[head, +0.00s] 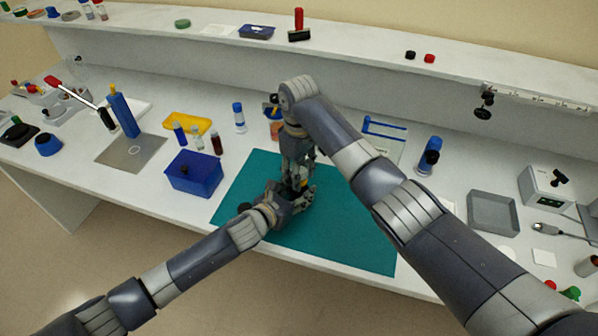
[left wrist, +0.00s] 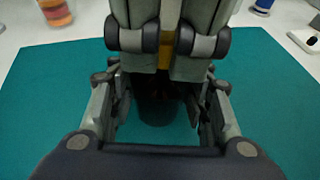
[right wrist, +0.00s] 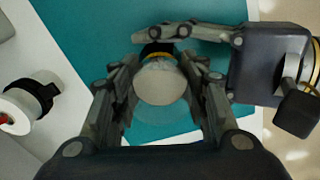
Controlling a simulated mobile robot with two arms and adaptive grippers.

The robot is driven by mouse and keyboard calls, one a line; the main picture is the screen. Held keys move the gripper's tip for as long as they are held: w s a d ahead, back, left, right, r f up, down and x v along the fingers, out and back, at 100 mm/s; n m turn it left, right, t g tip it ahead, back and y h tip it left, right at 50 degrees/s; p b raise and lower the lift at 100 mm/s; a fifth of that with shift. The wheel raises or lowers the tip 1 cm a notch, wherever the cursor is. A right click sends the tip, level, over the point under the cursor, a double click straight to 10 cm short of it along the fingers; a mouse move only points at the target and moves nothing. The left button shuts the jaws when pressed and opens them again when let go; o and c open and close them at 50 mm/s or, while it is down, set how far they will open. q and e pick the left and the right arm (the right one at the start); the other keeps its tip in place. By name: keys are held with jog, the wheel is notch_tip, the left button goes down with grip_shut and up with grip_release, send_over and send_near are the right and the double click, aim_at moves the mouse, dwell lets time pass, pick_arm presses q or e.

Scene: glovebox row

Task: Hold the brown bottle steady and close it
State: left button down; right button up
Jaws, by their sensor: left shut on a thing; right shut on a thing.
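The brown bottle stands over the teal mat (head: 340,230), mostly hidden by both grippers. My left gripper (head: 301,190) comes in from the side and is shut on the bottle. In the left wrist view a dark body (left wrist: 157,108), likely the bottle, shows between its fingers. My right gripper (head: 297,160) points down from above and is shut on a pale round piece (right wrist: 160,82), likely the cap. A dark part with a yellow band (right wrist: 156,50) shows just beside it, near the left fingers. I cannot tell whether cap and bottle neck touch.
A blue box (head: 193,175) stands left of the mat, with small vials (head: 217,142) and a yellow tray (head: 187,124) behind it. A grey tray (head: 493,212) and a white-and-blue bottle (head: 429,157) stand to the right. The mat's right part is clear.

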pick_arm(q)
jog(key=shift+f, duration=0.15)
pick_arm(e)
jog(key=m, duration=0.6)
jog(key=shift+a, duration=0.15)
jog(key=m, duration=1.2)
jog(key=o, duration=1)
pick_arm(q)
jog(key=shift+s, duration=0.1)
pick_arm(e)
notch_tip(320, 180, up, 11)
jog(key=shift+w+r, duration=0.1)
jog(key=shift+r, duration=0.45)
